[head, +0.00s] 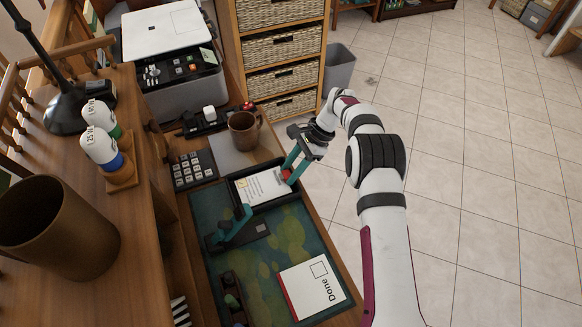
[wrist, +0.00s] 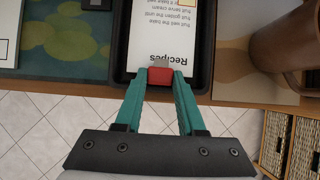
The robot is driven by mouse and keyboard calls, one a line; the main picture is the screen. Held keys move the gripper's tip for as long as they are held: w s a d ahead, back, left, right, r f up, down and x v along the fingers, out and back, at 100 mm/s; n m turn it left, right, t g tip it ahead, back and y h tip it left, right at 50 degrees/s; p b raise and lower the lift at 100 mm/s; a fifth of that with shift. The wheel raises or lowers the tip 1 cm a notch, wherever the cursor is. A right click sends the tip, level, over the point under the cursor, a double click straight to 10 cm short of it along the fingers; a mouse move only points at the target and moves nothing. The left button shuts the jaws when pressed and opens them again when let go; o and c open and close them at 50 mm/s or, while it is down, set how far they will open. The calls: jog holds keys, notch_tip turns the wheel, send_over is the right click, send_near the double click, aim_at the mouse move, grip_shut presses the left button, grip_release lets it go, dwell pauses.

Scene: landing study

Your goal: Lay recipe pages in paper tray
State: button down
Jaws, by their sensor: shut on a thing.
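The recipe pages (head: 262,186) are a white sheet headed "Recipes" with a red tab (wrist: 160,76) at one edge. They show in the wrist view too (wrist: 158,35). The black paper tray (head: 233,193) is around the pages, and its dark walls (wrist: 204,45) show on both sides of them in the wrist view. The pages lie within the tray's outline; I cannot tell if they rest flat on its floor. My gripper (head: 290,172) has teal fingers shut on the red tab at the tray's near edge in the wrist view.
A brown mug (head: 243,130) stands close behind the tray. A calculator (head: 194,169) lies to its left. A teal and black stapler-like tool (head: 232,228) and a "Done" card (head: 312,287) lie on the green mat (head: 262,265). Open tiled floor is right of the desk.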

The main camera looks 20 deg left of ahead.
jog(key=shift+c, duration=0.9)
grip_release()
notch_tip(320, 180, up, 7)
dwell(0.5)
